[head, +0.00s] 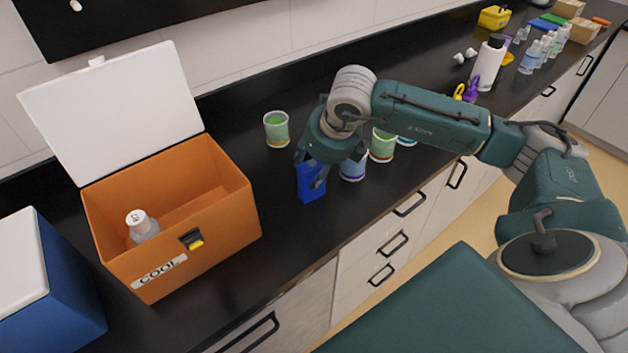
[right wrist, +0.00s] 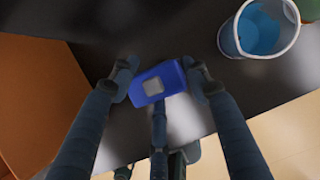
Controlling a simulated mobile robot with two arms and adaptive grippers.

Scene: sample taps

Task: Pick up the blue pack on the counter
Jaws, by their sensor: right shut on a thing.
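The blue pack (head: 310,184) is upright near the front edge of the black counter (head: 275,232), to the right of the orange cool box. In the right wrist view the blue pack (right wrist: 174,76) shows a pale grey patch on its top. My right gripper (head: 311,172) comes from above and is shut on the pack, with one finger on each side in the right wrist view (right wrist: 162,82). I cannot tell whether the pack still touches the counter. My left gripper is not in view.
The open orange cool box (head: 220,240) holds a white-capped bottle (head: 142,226). A blue box with a white lid (head: 55,290) stands at the left. Cups, one green (head: 276,128), stand behind and beside my right gripper. Bottles (head: 535,55) stand further right.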

